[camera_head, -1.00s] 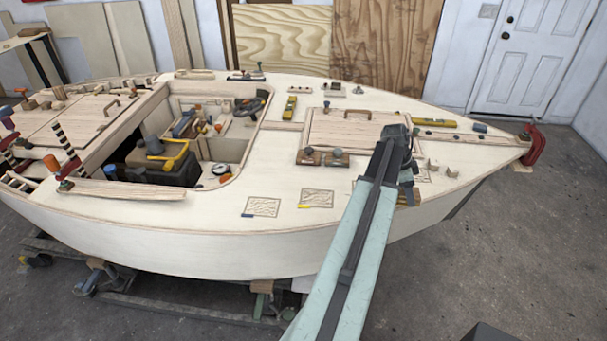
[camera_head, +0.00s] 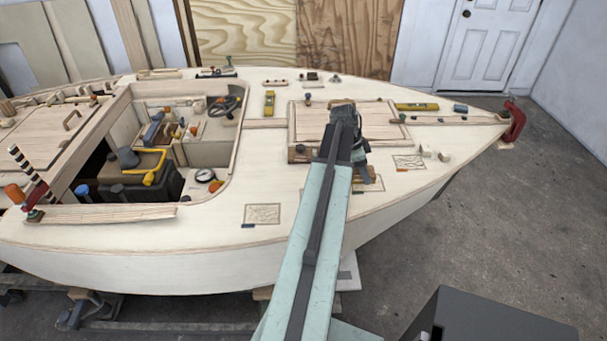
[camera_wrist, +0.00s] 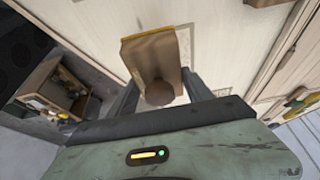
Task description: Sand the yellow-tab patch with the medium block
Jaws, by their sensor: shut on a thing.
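My gripper (camera_wrist: 158,92) is shut on a tan sanding block (camera_wrist: 152,52) with a round brown knob and a yellowish far edge. I cannot tell its grit from this. In the head view my gripper (camera_head: 357,168) is over the deck, near the front edge of the hatch. A blue-tab patch (camera_head: 262,214) lies left of my arm. Another outlined patch (camera_head: 409,161) lies to the right. In the wrist view, part of a patch outline (camera_wrist: 185,42) shows beside the block.
A wooden hatch (camera_head: 310,122) lies behind my gripper. The open cockpit (camera_head: 212,150) is to the left. Small pale pieces (camera_head: 434,153) stand at the right, and a red clamp (camera_head: 515,122) grips the bow. The deck around the blue-tab patch is clear.

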